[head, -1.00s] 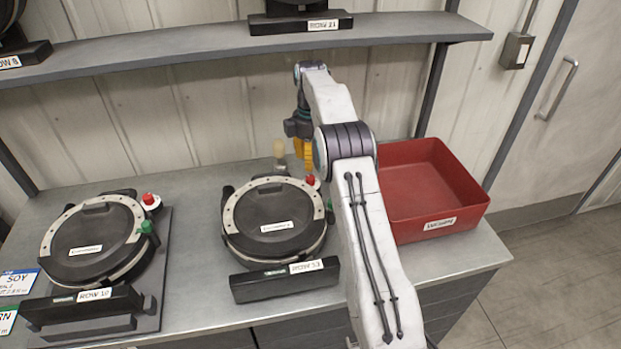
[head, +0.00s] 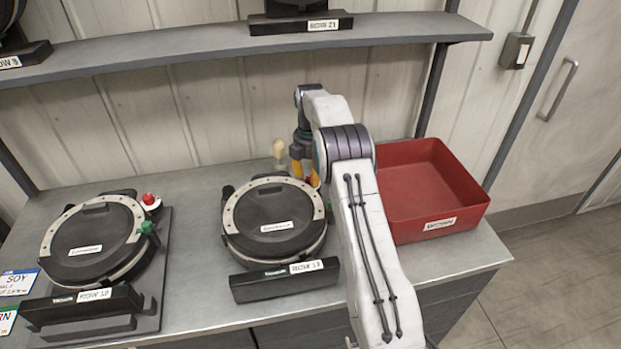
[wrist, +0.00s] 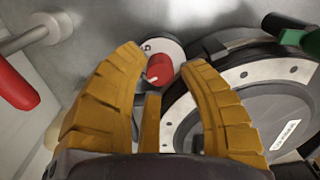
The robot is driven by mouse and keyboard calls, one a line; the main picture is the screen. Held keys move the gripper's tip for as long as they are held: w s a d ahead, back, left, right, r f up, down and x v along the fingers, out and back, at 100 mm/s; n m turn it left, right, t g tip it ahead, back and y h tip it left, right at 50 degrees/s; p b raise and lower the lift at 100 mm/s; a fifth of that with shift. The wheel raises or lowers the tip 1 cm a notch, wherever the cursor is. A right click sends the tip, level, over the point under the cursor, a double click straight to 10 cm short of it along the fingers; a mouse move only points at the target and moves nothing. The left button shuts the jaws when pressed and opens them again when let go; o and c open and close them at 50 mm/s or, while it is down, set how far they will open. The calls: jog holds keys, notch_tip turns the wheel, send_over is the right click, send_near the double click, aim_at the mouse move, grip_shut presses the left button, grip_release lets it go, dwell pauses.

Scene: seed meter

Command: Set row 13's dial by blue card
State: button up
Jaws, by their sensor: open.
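The row 13 meter (head: 274,222) is a round black unit with a pale rim, standing at the middle of the bench behind its label block (head: 284,279). Its red dial knob (wrist: 160,68) sits on a round pale plate beside the rim in the wrist view; in the head view my gripper mostly hides it. My gripper (wrist: 163,58) is open, its yellow fingers on either side of the knob. I cannot tell whether they touch it. The blue-headed SOY card (head: 18,282) lies at the bench's left edge; its small print is too small to read.
Another meter (head: 92,240) with a red knob (head: 149,199) and green lever (head: 148,231) stands left. A red bin (head: 433,230) is at right. A shelf (head: 190,50) hangs above. A cream knob-ended post (head: 279,150) stands behind the middle meter.

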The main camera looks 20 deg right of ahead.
jog(key=shift+f, duration=0.85)
jog(key=shift+o, duration=0.3)
grip_shut()
